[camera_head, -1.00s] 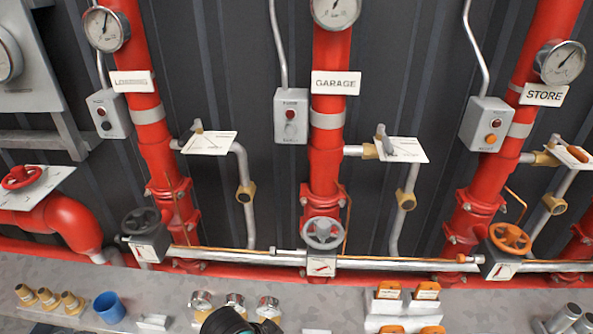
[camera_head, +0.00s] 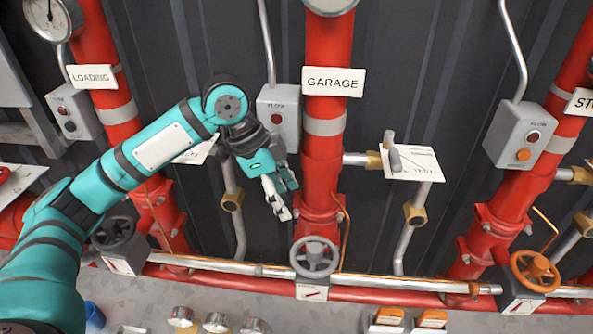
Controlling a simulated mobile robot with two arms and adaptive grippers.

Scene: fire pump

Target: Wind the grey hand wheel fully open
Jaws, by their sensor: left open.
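The grey hand wheel (camera_head: 314,257) sits on its valve at the foot of the red GARAGE pipe, in the lower middle of the head view. A plate with a red mark (camera_head: 311,291) is just below it. My left gripper (camera_head: 285,205) hangs up and to the left of the wheel, fingers pointing down, open and empty. It is apart from the wheel, in front of the wall left of the GARAGE pipe. My right gripper is not in view.
A black wheel (camera_head: 113,232) is at the left, partly behind my left arm, and an orange wheel (camera_head: 534,271) is at the right. A grey FLOW box (camera_head: 279,113) is above my gripper. A tagged lever valve (camera_head: 410,161) juts out right of the GARAGE pipe.

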